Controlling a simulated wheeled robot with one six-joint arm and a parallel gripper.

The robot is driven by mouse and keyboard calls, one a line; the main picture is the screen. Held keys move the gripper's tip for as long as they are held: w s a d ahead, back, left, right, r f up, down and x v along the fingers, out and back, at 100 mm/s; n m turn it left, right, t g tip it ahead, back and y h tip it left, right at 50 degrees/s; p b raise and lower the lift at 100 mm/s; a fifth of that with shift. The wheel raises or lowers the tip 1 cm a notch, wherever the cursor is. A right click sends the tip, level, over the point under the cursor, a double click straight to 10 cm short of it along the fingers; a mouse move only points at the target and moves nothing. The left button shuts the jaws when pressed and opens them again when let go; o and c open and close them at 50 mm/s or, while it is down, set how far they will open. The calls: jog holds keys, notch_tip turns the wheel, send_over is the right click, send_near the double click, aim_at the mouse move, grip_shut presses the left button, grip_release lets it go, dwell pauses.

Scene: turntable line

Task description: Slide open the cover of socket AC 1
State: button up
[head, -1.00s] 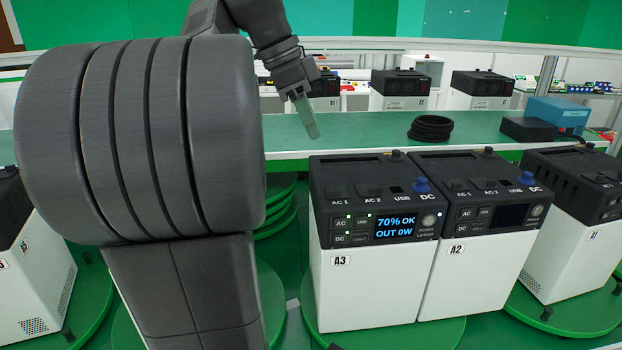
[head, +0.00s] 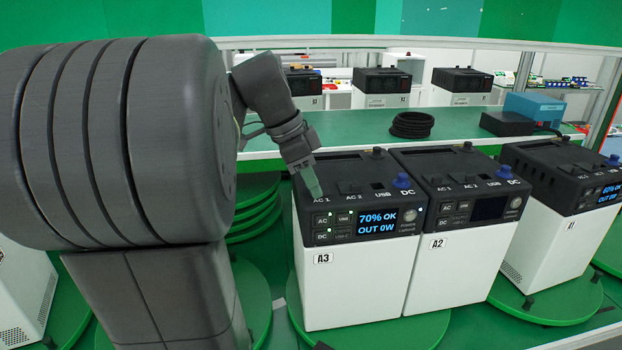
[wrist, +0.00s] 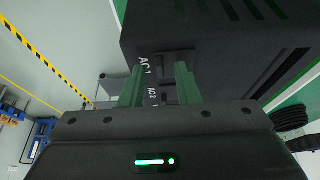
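Power station A3 (head: 355,278) is a white box with a black top; its lit screen (head: 377,221) reads 70% OK, OUT 0W. My gripper (head: 312,184) points down at the AC 1 corner of its top, green fingers hiding the AC 1 cover in the head view. In the wrist view my gripper (wrist: 159,68) has its two fingers apart. The small dark AC 1 cover (wrist: 174,58) shows between or just beyond the tips, beside the AC 1 label (wrist: 145,66). I cannot tell whether the fingers touch it. The AC 2 cover (head: 349,188) sits to the right.
A blue knob (head: 402,181) stands up by the DC label on A3. Unit A2 (head: 456,270) stands close at the right, its screen dark. Behind is a green shelf with a black cable coil (head: 413,125) and a blue box (head: 534,109).

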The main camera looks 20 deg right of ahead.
grip_shut()
jog(key=shift+w+r, duration=0.1)
jog(key=shift+w, duration=0.2)
jog(key=w+p, duration=0.1)
jog(key=w, duration=0.1)
jog(key=w+d, duration=0.1)
jog(key=w, duration=0.2)
jog(key=shift+d+p, duration=0.15)
jog(key=shift+p, duration=0.25)
